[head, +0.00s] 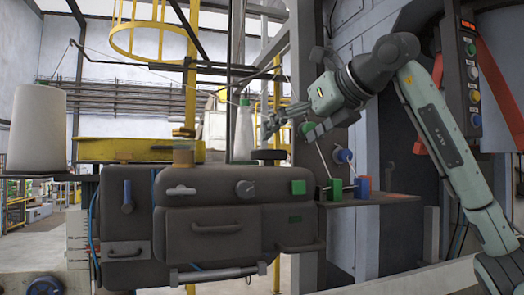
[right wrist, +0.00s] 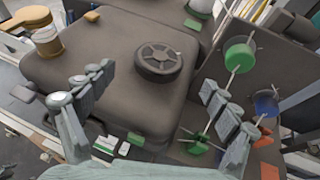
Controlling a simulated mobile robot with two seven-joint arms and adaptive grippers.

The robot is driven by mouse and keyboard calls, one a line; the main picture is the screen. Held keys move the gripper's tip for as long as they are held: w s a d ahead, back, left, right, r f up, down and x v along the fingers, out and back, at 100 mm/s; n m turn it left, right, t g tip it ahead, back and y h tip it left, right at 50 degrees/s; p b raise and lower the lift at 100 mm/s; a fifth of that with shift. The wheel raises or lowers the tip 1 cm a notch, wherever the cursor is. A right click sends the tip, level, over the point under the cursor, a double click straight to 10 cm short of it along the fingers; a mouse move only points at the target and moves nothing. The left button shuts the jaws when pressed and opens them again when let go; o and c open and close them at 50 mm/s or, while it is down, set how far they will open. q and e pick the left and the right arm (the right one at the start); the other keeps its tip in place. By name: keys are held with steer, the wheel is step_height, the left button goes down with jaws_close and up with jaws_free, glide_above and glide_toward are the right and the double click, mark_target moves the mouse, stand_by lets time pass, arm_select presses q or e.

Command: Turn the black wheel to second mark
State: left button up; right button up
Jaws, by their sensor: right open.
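The black wheel (head: 268,155) lies flat on top of the dark machine housing (head: 215,180), near its right end. In the right wrist view the wheel (right wrist: 158,62) shows its spoked hub and thick rim. No marks around it can be made out. My right gripper (head: 270,124) is above the wheel in the head view, apart from it. In the right wrist view the right gripper (right wrist: 157,78) is open, its fingers spread to the left and right of the wheel with nothing between them. My left gripper is not in view.
A green knob (right wrist: 239,56) and a blue knob (right wrist: 266,103) on rods stand right of the wheel. A wooden-looking pot (right wrist: 47,40) sits on the housing's far left. A white cone (head: 243,133) stands behind the wheel. The housing top around the wheel is clear.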

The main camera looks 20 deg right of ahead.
mark_target(269, 158)
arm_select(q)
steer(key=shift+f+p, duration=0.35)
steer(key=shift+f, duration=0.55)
arm_select(e)
steer(key=x, duration=0.7)
steer(key=shift+w+f, duration=0.1)
steer(key=shift+c, duration=0.6)
steer(key=c, duration=1)
steer(key=shift+c, duration=0.2)
